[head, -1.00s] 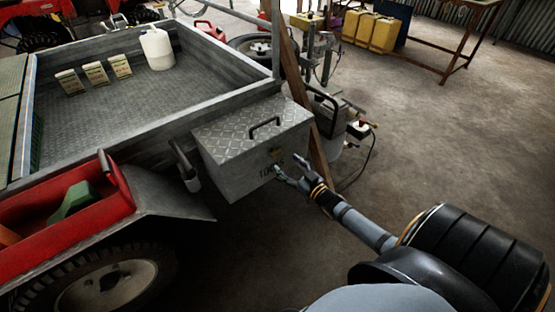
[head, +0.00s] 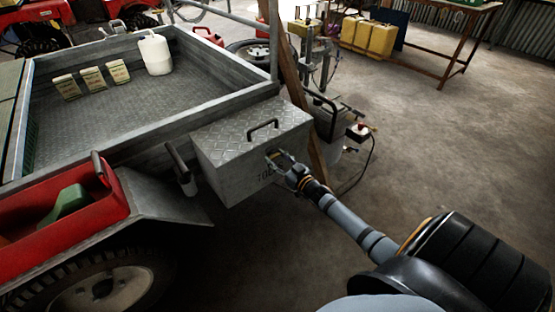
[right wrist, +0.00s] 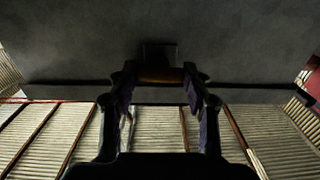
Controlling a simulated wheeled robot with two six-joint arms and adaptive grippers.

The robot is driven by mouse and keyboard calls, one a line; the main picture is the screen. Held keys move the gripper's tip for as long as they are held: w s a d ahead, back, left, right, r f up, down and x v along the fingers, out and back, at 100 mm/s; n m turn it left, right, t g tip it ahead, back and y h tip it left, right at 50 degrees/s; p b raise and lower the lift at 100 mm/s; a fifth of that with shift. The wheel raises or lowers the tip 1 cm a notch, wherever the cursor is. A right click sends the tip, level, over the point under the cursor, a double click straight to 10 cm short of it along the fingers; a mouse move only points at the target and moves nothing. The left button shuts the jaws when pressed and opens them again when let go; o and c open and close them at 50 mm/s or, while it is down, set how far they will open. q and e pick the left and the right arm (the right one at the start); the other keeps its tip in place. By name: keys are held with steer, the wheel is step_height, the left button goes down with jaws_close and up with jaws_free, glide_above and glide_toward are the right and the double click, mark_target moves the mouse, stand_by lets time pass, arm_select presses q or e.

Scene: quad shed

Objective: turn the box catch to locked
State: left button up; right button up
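The metal box (head: 222,172) with a chequer-plate lid and a handle hangs at the trailer's corner in the head view. Its lid looks down. My right gripper (head: 278,157) is at the upper front face of the box, over the catch. In the right wrist view, the brass-coloured catch (right wrist: 160,76) lies between the two fingertips, below a small dark plate (right wrist: 160,52). The fingers stand apart, one on each side of it. Whether they touch it is too dark to tell. In the head view the gripper largely hides the catch. My left gripper is out of view.
The trailer (head: 140,92) holds a white jug (head: 155,54) and several small packets (head: 92,82). A red crate (head: 105,208) sits over the wheel. A wooden post (head: 293,75) and a machine (head: 325,115) stand behind the box. The floor to the right is open.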

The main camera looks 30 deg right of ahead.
steer(key=c, duration=0.4)
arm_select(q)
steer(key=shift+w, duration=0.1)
arm_select(e)
steer(key=n+p, duration=0.2)
steer(key=n, duration=0.3)
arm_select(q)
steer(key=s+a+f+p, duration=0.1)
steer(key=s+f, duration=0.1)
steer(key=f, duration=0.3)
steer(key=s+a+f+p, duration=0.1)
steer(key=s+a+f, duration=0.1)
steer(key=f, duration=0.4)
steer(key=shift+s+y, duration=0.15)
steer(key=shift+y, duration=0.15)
arm_select(e)
steer(key=n, duration=1.2)
steer(key=shift+n, duration=0.4)
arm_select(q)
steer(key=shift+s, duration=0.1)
arm_select(e)
steer(key=shift+f, duration=0.1)
